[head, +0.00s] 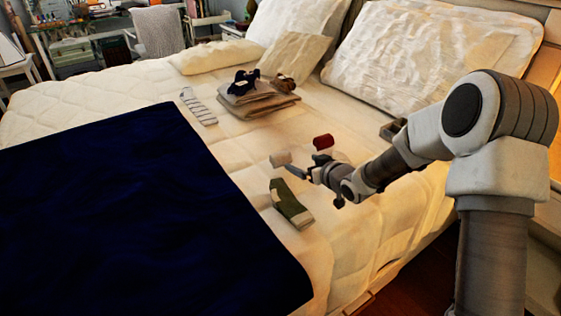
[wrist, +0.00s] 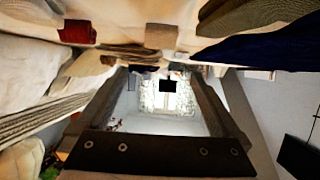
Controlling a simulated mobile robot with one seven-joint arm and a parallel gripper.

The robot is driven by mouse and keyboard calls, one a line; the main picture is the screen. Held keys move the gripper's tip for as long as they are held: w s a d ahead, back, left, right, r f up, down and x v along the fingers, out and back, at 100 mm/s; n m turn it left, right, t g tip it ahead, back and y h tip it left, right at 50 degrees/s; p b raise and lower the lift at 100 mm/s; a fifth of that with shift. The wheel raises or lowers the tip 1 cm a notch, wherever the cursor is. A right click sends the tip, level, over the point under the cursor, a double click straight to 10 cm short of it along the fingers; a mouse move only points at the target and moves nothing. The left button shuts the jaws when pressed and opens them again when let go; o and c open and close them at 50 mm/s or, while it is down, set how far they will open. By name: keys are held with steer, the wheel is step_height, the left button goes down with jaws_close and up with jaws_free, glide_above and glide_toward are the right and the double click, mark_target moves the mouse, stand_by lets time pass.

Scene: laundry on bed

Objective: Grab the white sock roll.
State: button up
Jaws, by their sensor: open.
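The white sock roll (head: 280,160) lies on the bed, a small pale roll just past my gripper's tip in the head view. In the wrist view the white sock roll (wrist: 161,37) shows near the top centre, above the gap between the fingertips. My gripper (head: 297,172) is low over the bed. In the wrist view its two fingers stand wide apart with nothing between them (wrist: 157,76). Whether a finger touches the roll I cannot tell.
A red roll (head: 323,142) lies close behind my gripper and a green sock (head: 291,204) lies in front. A striped sock (head: 198,106), folded clothes (head: 258,103) and pillows (head: 425,62) are farther back. A dark blue blanket (head: 130,215) covers the left.

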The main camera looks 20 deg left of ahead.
mark_target(282, 153)
steer(key=b+x, duration=0.4)
steer(key=x, duration=1)
steer(key=shift+w+a, duration=0.1)
steer(key=shift+w, duration=0.05)
steer(key=c, duration=1.1)
steer(key=shift+r, duration=0.1)
steer(key=shift+c, duration=0.2)
